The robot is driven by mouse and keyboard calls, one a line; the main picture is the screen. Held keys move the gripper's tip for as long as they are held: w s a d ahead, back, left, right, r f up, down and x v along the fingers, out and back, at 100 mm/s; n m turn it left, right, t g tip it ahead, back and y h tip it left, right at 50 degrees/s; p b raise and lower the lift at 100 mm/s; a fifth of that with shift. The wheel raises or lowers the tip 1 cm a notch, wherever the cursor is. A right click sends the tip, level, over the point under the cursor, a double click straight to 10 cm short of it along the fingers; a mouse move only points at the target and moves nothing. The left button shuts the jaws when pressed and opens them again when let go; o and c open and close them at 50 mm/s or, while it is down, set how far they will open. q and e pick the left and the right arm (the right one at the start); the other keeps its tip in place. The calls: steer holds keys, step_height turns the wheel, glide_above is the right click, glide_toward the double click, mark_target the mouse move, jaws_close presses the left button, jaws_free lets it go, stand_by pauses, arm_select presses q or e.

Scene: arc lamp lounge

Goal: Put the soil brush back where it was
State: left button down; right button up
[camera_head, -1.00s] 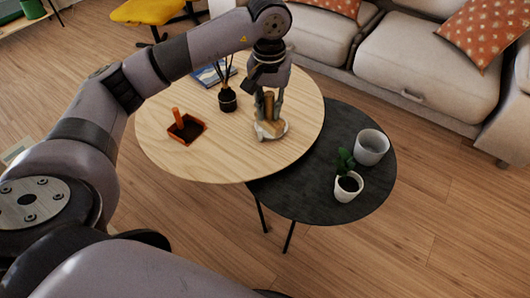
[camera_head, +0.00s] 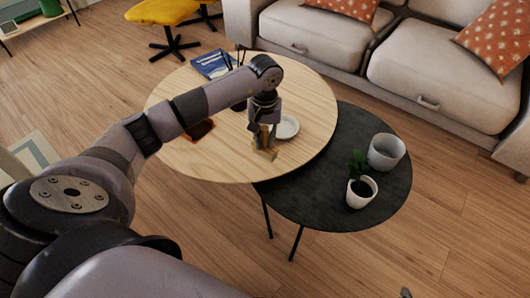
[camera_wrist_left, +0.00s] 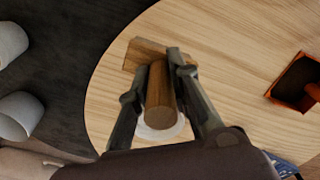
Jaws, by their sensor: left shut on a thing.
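My left gripper (camera_head: 264,138) is shut on the soil brush (camera_head: 265,154), a wooden block with a round brown handle. It holds the brush at the near side of the round light wood table (camera_head: 215,165); I cannot tell whether the brush touches the top. The left wrist view shows the handle (camera_wrist_left: 160,92) between the fingers (camera_wrist_left: 158,68). A white saucer (camera_head: 288,127) lies on the table just behind and right of the brush, partly hidden by the gripper. A small grey tip at the bottom edge may be my right gripper (camera_head: 405,293); its jaws do not show.
An orange tray (camera_head: 200,131), partly behind my arm, and a blue book (camera_head: 211,65) are on the wood table. A dark vase stands behind my forearm. The lower black table (camera_head: 310,205) holds a potted plant (camera_head: 361,190) and a grey pot (camera_head: 386,152). A sofa stands behind.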

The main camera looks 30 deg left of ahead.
mark_target(265, 151)
arm_select(q)
step_height(265, 151, down, 5)
steer(key=shift+r+b, duration=0.1)
steer(key=shift+b, duration=0.4)
steer(key=shift+f, duration=0.25)
arm_select(e)
steer(key=w+r+t, duration=0.1)
steer(key=w+a+r+t, duration=0.1)
steer(key=w, duration=0.1)
steer(key=w+r+t, duration=0.1)
steer(key=shift+w+a+r+y, duration=0.15)
steer(key=shift+w+a+y, duration=0.1)
steer(key=shift+a+y, duration=0.15)
steer(key=shift+w, duration=0.1)
steer(key=shift+w+r+t, duration=0.2)
steer(key=shift+r+t, duration=0.1)
arm_select(q)
steer(key=shift+f, duration=0.1)
arm_select(e)
steer(key=shift+w, duration=0.1)
arm_select(q)
steer(key=c, duration=1.5)
jaws_free()
arm_select(e)
steer(key=shift+a+r, duration=0.1)
